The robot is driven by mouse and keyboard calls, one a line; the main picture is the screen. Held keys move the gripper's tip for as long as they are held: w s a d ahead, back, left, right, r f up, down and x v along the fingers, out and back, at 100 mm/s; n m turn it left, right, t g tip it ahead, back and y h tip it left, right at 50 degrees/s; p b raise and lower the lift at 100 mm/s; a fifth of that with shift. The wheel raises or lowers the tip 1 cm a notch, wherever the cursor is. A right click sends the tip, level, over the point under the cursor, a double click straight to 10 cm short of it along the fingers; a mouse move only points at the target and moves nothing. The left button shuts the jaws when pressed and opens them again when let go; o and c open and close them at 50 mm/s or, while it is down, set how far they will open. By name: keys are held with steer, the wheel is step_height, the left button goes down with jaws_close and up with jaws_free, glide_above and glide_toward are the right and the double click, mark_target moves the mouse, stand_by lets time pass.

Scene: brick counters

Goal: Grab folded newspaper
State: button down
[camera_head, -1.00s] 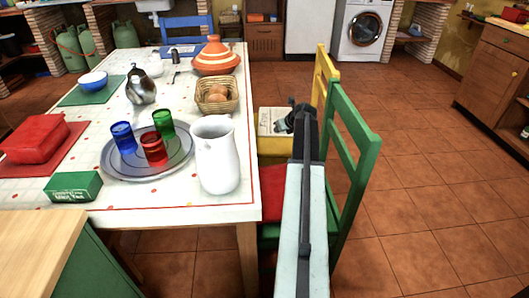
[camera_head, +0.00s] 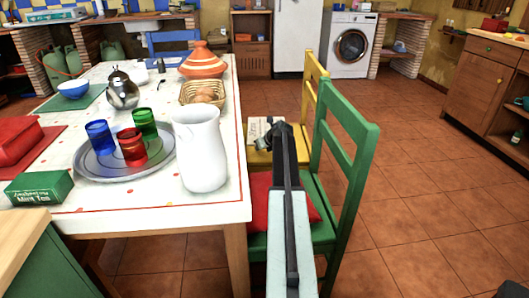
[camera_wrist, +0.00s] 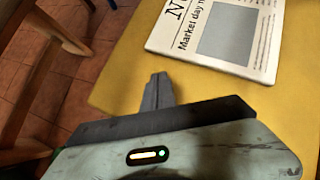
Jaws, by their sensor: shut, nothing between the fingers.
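The folded newspaper (camera_head: 262,125) lies on the yellow chair's seat (camera_head: 258,158) in the head view, partly hidden behind my gripper. In the wrist view the newspaper (camera_wrist: 225,35) lies flat on the yellow seat (camera_wrist: 125,62), at the upper right, with a headline and a grey picture showing. My gripper (camera_wrist: 157,85) is shut and empty, over the yellow seat and apart from the newspaper, to its lower left. In the head view my gripper (camera_head: 268,141) shows dark at the end of my arm, at the newspaper's near side.
A green chair (camera_head: 357,175) with a red cushion (camera_head: 262,212) stands nearer, beside my arm. The table (camera_head: 165,210) at left bears a white pitcher (camera_head: 203,150), a tray (camera_head: 100,170) with glasses, and a basket (camera_head: 202,92). Open tiled floor lies right.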

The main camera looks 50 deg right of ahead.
mark_target(249, 142)
steer(key=w, duration=0.2)
steer(key=w+d+p, duration=0.1)
steer(key=w, duration=0.1)
steer(key=w, duration=0.1)
steer(key=w+d, duration=0.1)
steer(key=w, duration=0.3)
steer(key=shift+w+d, duration=0.15)
steer(key=shift+d, duration=0.1)
steer(key=shift+a, duration=0.1)
